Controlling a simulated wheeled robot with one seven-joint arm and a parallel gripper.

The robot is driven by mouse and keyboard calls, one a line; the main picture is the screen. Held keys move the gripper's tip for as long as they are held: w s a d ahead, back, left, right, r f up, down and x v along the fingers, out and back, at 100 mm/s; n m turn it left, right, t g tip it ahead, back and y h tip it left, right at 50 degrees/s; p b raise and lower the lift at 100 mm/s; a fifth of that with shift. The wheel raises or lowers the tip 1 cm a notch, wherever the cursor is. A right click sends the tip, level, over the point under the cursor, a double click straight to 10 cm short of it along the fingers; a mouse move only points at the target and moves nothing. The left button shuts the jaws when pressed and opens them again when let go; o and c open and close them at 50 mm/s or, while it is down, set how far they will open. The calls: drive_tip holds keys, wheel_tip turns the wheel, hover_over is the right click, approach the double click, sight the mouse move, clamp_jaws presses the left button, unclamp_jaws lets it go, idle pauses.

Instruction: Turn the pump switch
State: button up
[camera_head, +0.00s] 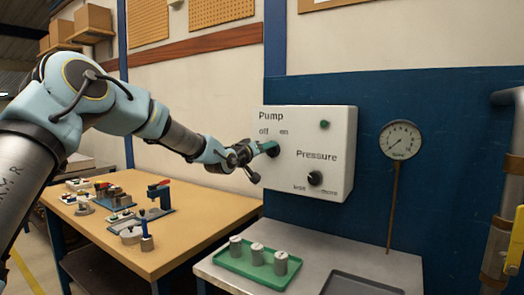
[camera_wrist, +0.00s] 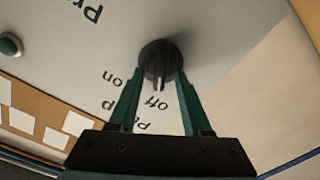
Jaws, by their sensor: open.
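The pump switch is a round black knob (camera_wrist: 160,60) on the white control box (camera_head: 332,180), under the word "Pump". In the wrist view its light pointer mark is toward the printed "off". My gripper (camera_head: 268,148) is in front of the box's left part and hides the knob in the head view. In the wrist view my gripper (camera_wrist: 159,80) is open, with one green finger on each side of the knob's lower part. I cannot tell whether the fingers touch it.
A green button (camera_head: 324,124) and a black pressure knob (camera_head: 315,178) are on the same box. A gauge (camera_head: 400,140) stands to the right. Below, a green tray (camera_head: 232,262) holds metal cylinders on a grey table. A wooden bench (camera_head: 190,222) with parts is at left.

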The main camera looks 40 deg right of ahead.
drive_tip(key=b+v, duration=0.3)
drive_tip(key=v, duration=0.7)
drive_tip(key=shift+a, duration=0.3)
drive_tip(key=w+a+f+n+t+y, duration=0.1)
drive_tip(key=w+a+f+y, duration=0.3)
drive_tip(key=a, duration=0.5)
drive_tip(key=w+a+f+n+t+y+p, duration=0.1)
drive_tip(key=w+a+f+y, duration=0.15)
drive_tip(key=a+f, duration=0.55)
drive_tip(key=w+a+f+n+y, duration=0.1)
drive_tip(key=w+a+f+y, duration=0.25)
drive_tip(key=a, duration=0.75)
drive_tip(key=s+a+f+n+g+y, duration=0.1)
drive_tip(key=s+a+f+y, duration=0.15)
drive_tip(key=a, duration=0.65)
drive_tip(key=s+a+f+n+y, duration=0.1)
drive_tip(key=s+a+f+y, duration=0.15)
drive_tip(key=a, duration=0.65)
drive_tip(key=s+a+f+n+g+y+p, duration=0.1)
drive_tip(key=s+a+g, duration=0.3)
drive_tip(key=s+a, duration=0.8)
drive_tip(key=shift+f+n+y, duration=0.35)
drive_tip(key=shift+n+y, duration=0.25)
drive_tip(key=shift+n, duration=0.2)
drive_tip(key=shift+a, duration=0.1)
